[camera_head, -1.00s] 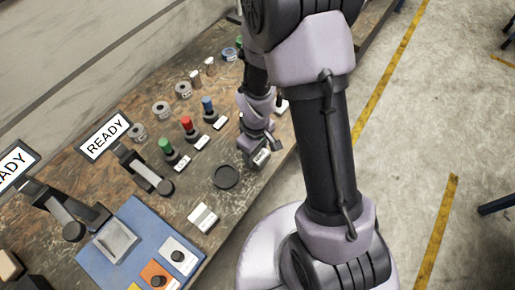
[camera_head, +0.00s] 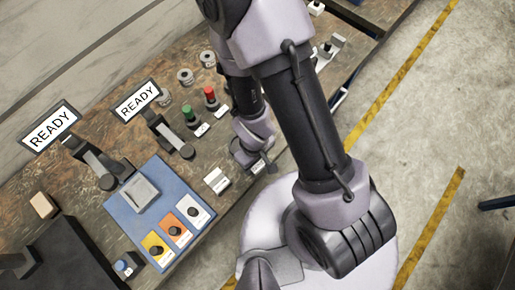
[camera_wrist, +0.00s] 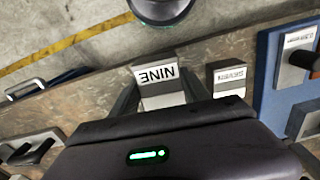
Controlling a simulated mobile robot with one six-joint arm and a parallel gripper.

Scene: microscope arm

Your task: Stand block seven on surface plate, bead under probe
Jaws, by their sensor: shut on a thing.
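My gripper (camera_wrist: 160,103) is shut on a pale block labelled NINE (camera_wrist: 158,80), with a finger on each side of it. In the head view my gripper (camera_head: 257,163) is low at the bench's front edge, and it hides part of that block. A second pale block (camera_head: 217,180) stands on the bench to its left. In the wrist view this block's upside-down label appears to read SEVEN (camera_wrist: 229,75), and it is apart from my fingers. A dark slab (camera_head: 75,258) at lower left may be the surface plate. I cannot make out the bead or probe.
A blue panel (camera_head: 120,206) with a grey pad and coloured knob blocks lies left of the pale block. Two READY signs (camera_head: 50,127) stand behind dark stands. Green (camera_head: 187,113) and red-topped pieces stand farther back. Open floor lies right.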

